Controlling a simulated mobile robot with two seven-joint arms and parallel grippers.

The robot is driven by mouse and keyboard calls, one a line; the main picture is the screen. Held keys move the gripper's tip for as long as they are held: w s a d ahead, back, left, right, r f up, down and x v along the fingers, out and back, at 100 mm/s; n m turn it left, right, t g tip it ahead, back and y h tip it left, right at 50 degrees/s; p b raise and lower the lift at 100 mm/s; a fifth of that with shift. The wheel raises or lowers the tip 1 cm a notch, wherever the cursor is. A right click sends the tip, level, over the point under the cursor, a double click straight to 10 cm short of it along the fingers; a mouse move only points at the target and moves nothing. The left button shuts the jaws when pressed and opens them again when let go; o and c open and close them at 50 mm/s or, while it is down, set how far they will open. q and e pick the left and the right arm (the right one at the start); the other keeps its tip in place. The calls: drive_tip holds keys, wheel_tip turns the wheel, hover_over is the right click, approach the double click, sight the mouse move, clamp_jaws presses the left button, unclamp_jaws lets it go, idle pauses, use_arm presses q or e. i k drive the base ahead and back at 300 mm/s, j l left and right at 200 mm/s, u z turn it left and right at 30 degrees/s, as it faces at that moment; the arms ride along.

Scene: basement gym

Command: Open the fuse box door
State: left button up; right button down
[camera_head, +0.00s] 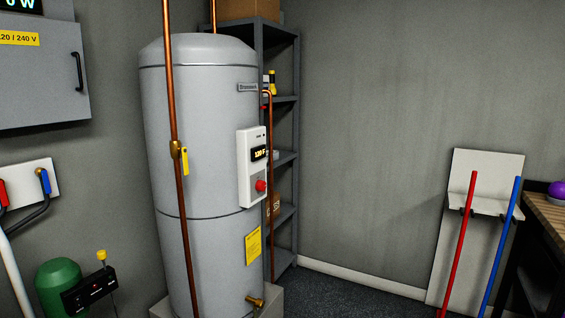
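A grey fuse box (38,75) is mounted on the wall at the upper left and is cut off by the left edge of the picture. Its front door looks shut. A black vertical handle (78,71) sits near the right side of the door. A yellow voltage label (19,39) is on the front, and part of a lit display (19,6) shows above it. Neither of my grippers is in view.
A tall grey water heater (205,130) with copper pipes stands right of the fuse box. Below the box are a white valve panel (30,174) and a green tank (58,283). Dark shelving (285,100) stands behind the heater. Red and blue poles lean at the right.

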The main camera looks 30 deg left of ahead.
sight(44, 77)
drive_tip(key=i+u, duration=0.25)
drive_tip(key=i, duration=0.3)
drive_tip(key=i+l+u, duration=0.25)
drive_tip(key=i, duration=0.25)
drive_tip(key=i+j+u, duration=0.15)
drive_tip(key=i+u, duration=0.75)
drive_tip(key=k+j, duration=0.05)
